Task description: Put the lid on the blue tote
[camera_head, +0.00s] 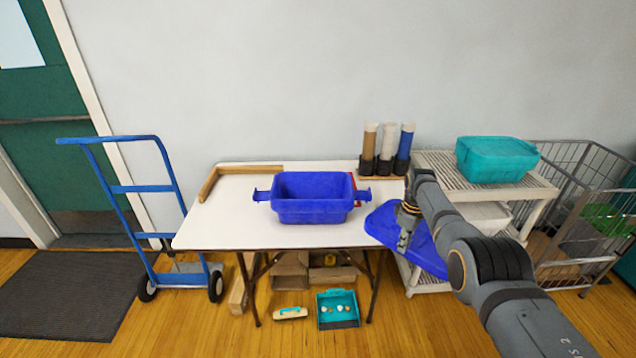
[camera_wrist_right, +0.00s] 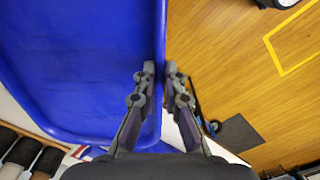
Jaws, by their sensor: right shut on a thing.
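The blue tote (camera_head: 312,212) stands upright and uncovered on the white table, with a handle at each end. The blue lid (camera_head: 428,252) is to the right of the tote, tilted, over the table's right end and beyond it. My right gripper (camera_head: 404,244) is shut on the lid's edge. In the right wrist view the lid (camera_wrist_right: 85,60) fills the left half, and the fingers of my right gripper (camera_wrist_right: 160,72) pinch its rim. My left gripper is not in view.
On the white table (camera_head: 215,225) lie a wooden strip (camera_head: 240,170) at the back left and a holder with three tubes (camera_head: 388,150) at the back right. A cart (camera_head: 530,190) with a teal bin (camera_head: 495,160) stands right. A blue hand truck (camera_head: 140,188) stands left.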

